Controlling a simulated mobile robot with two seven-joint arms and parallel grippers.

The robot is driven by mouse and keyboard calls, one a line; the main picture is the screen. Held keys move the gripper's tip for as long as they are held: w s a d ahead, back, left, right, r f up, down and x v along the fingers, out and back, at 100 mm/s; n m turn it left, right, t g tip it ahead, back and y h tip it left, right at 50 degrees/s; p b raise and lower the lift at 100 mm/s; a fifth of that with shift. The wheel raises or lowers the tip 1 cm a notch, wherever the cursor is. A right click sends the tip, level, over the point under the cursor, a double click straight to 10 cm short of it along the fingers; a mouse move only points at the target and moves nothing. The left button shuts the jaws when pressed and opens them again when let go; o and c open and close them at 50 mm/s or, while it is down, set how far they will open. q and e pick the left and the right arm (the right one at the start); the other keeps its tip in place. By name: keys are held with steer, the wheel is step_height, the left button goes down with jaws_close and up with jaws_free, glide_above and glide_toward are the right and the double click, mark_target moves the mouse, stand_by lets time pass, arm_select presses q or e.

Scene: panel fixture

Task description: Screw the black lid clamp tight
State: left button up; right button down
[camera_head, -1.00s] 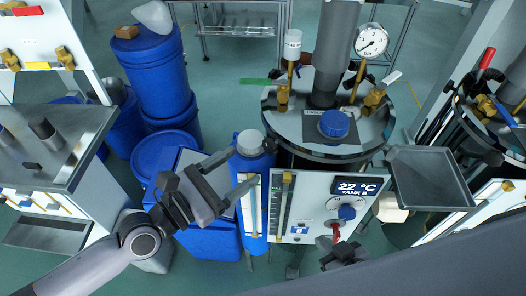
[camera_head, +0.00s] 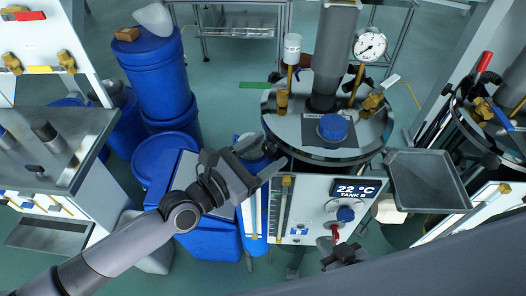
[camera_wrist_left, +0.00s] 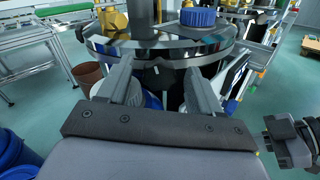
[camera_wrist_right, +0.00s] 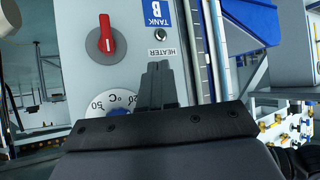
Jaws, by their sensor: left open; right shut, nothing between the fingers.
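The black lid clamp (camera_wrist_left: 158,73) shows in the left wrist view as a dark knob under the front rim of the tank lid (camera_wrist_left: 150,47). My left gripper (camera_wrist_left: 158,88) is open, with one finger on each side of the clamp in that view; I cannot tell if they touch it. In the head view my left gripper (camera_head: 262,158) is at the left front of the tank lid (camera_head: 290,128), and the clamp is hard to make out there. My right gripper (camera_head: 338,246) is shut and empty, low before the control panel; its closed fingers show in the right wrist view (camera_wrist_right: 157,82).
The tank B panel (camera_head: 312,190) has a red knob (camera_wrist_right: 106,35) and a blue dial near my right gripper. A blue cap (camera_head: 333,126) and brass valves stand on the lid. A grey tray (camera_head: 428,180) juts out at the right. Blue drums (camera_head: 157,75) stand at the left.

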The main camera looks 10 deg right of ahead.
arm_select(q)
steer(key=c, duration=1.1)
steer(key=shift+o, duration=0.2)
steer(key=shift+f+m+b, duration=0.1)
steer(key=shift+m+b, duration=0.2)
steer(key=shift+m, duration=1.1)
steer(key=o, duration=1.1)
steer(key=shift+c, duration=0.2)
steer(key=shift+a, duration=0.1)
steer(key=b+v, duration=0.1)
steer(key=v, duration=0.6)
steer(key=shift+s, duration=0.1)
